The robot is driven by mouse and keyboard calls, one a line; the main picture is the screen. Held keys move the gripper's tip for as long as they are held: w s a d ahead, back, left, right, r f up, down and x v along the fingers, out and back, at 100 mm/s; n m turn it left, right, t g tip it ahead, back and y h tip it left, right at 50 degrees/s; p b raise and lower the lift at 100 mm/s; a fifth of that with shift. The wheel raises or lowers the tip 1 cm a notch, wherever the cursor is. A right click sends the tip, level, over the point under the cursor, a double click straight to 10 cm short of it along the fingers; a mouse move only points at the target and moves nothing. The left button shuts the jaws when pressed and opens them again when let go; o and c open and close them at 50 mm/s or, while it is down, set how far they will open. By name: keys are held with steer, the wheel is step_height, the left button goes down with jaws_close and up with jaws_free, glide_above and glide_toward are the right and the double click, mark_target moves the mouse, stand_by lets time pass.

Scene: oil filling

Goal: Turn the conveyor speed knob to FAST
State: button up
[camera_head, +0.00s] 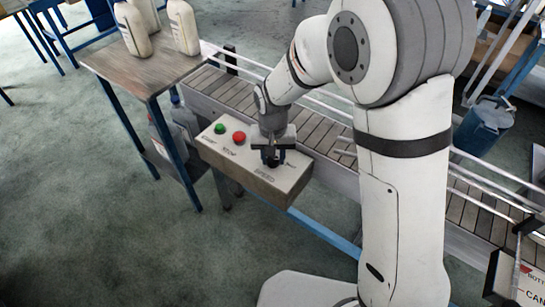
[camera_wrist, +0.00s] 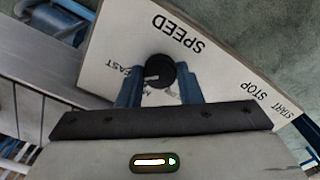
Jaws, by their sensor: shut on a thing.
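The black speed knob (camera_wrist: 160,71) sits on a light control panel (camera_head: 226,154), beside the printed word SPEED. It also shows in the head view (camera_head: 271,161), partly hidden by my gripper. My gripper (camera_head: 271,150) is over the panel, and its blue fingers (camera_wrist: 159,84) are shut on the knob from both sides.
A green START button (camera_head: 220,129) and a red STOP button (camera_head: 239,137) are on the same panel, left of my gripper. The slatted conveyor (camera_head: 234,92) runs behind the panel. White bottles (camera_head: 183,27) stand on a wooden table (camera_head: 140,68) at the upper left.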

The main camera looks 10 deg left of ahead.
mark_target(273, 159)
steer(key=shift+w+r, duration=0.1)
stand_by(0.4)
steer(key=o, duration=1)
step_height(273, 159, up, 7)
steer(key=shift+r+b, duration=0.15)
steer(key=shift+b, duration=0.25)
steer(key=shift+r, duration=0.2)
